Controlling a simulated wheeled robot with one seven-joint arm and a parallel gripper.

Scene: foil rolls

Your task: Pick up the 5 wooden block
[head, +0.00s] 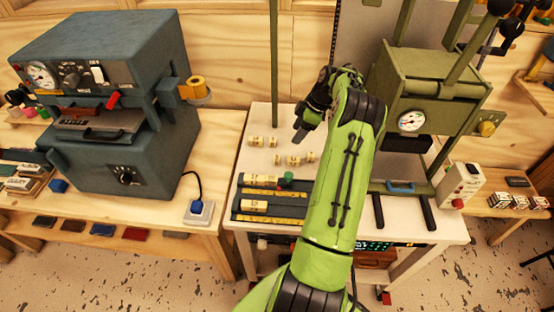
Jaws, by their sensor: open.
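No wooden block with a readable 5 can be made out. Small cream rolls or blocks with dark marks (262,141) lie on the white table (238,160), in a back group and a front group (290,160). Their marks are too small to read. My gripper (303,131) is open, above the back part of the table, to the right of the back group and apart from it. Its fingers point down and left.
Dark trays with yellow strips (272,193) hold more cream rolls and a green knob (286,177). A blue-grey machine (95,60) stands left. A green press (425,80) with a gauge stands right. A red-button box (461,181) sits at the table's right edge.

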